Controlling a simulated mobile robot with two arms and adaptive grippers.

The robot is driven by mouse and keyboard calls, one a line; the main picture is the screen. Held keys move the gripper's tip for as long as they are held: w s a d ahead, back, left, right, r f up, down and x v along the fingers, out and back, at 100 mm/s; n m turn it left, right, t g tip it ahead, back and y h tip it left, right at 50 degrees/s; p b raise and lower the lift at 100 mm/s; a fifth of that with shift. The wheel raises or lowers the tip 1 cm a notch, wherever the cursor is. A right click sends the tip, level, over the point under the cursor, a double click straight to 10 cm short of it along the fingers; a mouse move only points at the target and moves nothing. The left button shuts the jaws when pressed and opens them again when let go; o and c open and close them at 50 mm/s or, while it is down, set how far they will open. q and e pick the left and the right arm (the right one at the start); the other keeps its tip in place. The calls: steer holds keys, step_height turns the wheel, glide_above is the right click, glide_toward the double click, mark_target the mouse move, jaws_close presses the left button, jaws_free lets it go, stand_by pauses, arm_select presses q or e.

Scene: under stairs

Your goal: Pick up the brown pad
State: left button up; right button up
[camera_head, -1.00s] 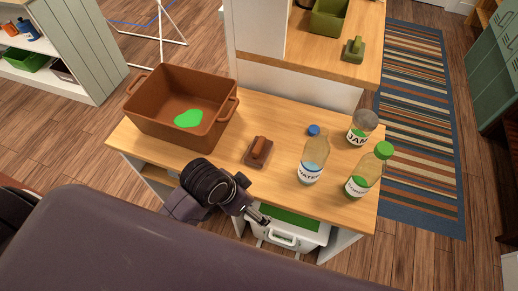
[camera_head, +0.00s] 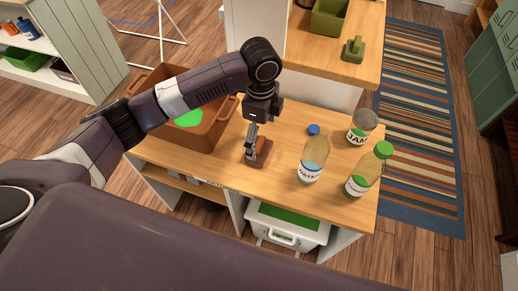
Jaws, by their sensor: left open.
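The brown pad (camera_head: 261,158), a small block with a raised handle, lies on the wooden counter (camera_head: 285,189), right of the brown bin. My left gripper (camera_head: 250,152) points down over the pad's left part and hides some of it. Its fingers are open, at or just above the pad; I cannot tell if they touch it. My right gripper is not in view.
The brown bin (camera_head: 214,133) with a green patch inside stands on the left, partly behind my left arm. A water bottle (camera_head: 312,160), a jam jar (camera_head: 361,127) and a green-capped bottle (camera_head: 367,170) stand to the right. A green pad (camera_head: 353,49) sits on the higher shelf.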

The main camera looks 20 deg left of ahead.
mark_target(261, 144)
arm_select(q)
steer(key=shift+w+a+r, duration=0.1)
steer(key=shift+w+a, duration=0.05)
steer(key=shift+a, duration=0.15)
steer(key=shift+f, duration=0.3)
steer(key=f, duration=0.2)
steer(key=f+p, duration=0.1)
steer(key=f, duration=0.4)
steer(key=shift+w+d, duration=0.1)
steer(key=shift+w, duration=0.2)
steer(key=shift+r, duration=0.1)
steer(key=shift+c, duration=0.7)
steer(key=c, duration=1.1)
steer(key=shift+r, duration=0.1)
step_height(261, 144, up, 20)
steer(key=b, duration=0.1)
